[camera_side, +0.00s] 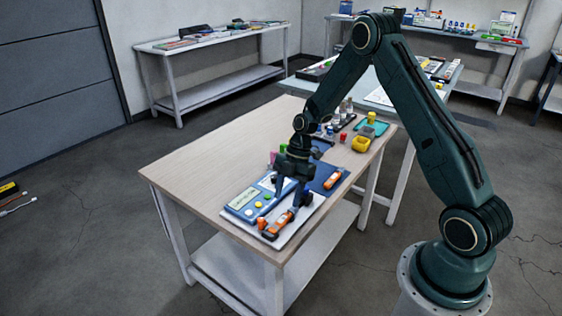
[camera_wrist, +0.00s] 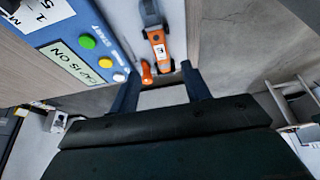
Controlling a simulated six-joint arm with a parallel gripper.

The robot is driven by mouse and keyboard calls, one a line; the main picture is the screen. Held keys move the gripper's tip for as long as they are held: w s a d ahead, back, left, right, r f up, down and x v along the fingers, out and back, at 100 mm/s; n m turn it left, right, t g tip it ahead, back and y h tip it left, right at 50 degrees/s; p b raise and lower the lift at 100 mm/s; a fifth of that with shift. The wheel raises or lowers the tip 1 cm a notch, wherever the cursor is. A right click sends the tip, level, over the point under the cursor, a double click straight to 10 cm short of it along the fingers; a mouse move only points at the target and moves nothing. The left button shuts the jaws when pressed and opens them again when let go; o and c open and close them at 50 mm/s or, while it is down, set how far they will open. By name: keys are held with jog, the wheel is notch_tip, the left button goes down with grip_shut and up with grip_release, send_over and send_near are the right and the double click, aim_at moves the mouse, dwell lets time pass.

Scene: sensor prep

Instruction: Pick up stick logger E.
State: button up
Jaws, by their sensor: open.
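An orange and grey stick logger (camera_side: 277,227) lies on a white sheet near the table's front corner. In the wrist view this stick logger (camera_wrist: 159,42) has a small white label, whose letter I cannot read for sure. A second orange logger (camera_side: 333,180) lies on a dark blue mat farther right. My gripper (camera_side: 292,196) is above the white sheet, close behind the nearer logger. In the wrist view my gripper (camera_wrist: 160,70) is open and empty, with the logger's near end just beyond the gap between its fingertips.
A small orange piece (camera_wrist: 146,74) lies beside the logger. A blue panel (camera_wrist: 92,45) with green, yellow and white buttons is to its left. Bottles, a yellow container (camera_side: 361,144) and a teal tray (camera_side: 379,127) stand farther back. The table's left part is clear.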

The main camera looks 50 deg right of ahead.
aim_at(282, 219)
jog(key=shift+x, duration=0.95)
jog(key=shift+x, duration=2.6)
jog(key=shift+d, duration=0.1)
grip_shut()
